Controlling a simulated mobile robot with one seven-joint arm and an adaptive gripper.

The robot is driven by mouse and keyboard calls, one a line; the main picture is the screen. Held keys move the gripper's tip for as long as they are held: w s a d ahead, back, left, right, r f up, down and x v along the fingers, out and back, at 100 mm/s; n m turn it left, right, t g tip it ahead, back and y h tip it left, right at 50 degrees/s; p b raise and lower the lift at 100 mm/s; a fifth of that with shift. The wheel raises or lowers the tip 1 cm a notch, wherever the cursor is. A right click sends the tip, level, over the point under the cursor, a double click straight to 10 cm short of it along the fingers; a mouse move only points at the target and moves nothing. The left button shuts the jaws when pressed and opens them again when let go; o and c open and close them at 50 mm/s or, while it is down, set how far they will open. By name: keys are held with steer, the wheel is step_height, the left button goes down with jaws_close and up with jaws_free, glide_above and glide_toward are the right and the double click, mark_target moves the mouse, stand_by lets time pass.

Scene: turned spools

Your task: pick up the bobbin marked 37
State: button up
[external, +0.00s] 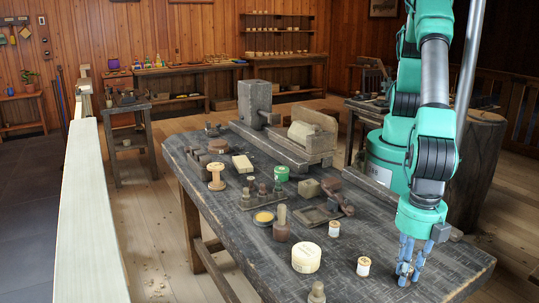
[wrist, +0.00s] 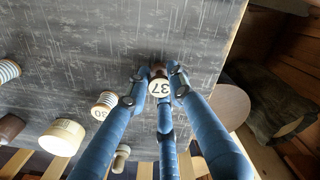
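The bobbin marked 37 shows in the wrist view (wrist: 159,88), its pale round label facing the camera and its dark body just beyond. My gripper (wrist: 157,76) has its blue fingers around this bobbin, a fingertip on each side and a third finger below it in the picture. In the external view my gripper (external: 406,272) points down at the table's near right part, with the small bobbin (external: 405,268) partly hidden between the fingers. Whether the fingers press on it is not clear. Another bobbin, marked 30 (wrist: 104,102), stands to the left in the wrist view.
The dark worktable (external: 450,262) ends close to the right of my gripper. A pale bobbin (external: 363,266) and a round cream tin (external: 306,257) stand to the left. Farther back are another bobbin (external: 334,229), a wooden-handled tool (external: 281,226) and a large spool (external: 216,177).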

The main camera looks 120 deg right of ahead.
stand_by(0.4)
steer(key=shift+r+p, duration=0.3)
steer(key=shift+r, duration=0.5)
step_height(320, 180, up, 2)
steer(key=shift+r+p, duration=0.2)
steer(key=shift+p, duration=0.15)
steer(key=s+d, duration=0.3)
steer(key=s, duration=0.1)
steer(key=s+d+p, duration=0.1)
steer(key=s+d, duration=0.2)
steer(key=s, duration=0.1)
steer(key=s+d+r+p, duration=0.1)
steer(key=s+d, duration=0.3)
steer(key=shift+s+d, duration=0.1)
steer(key=shift+s, duration=0.05)
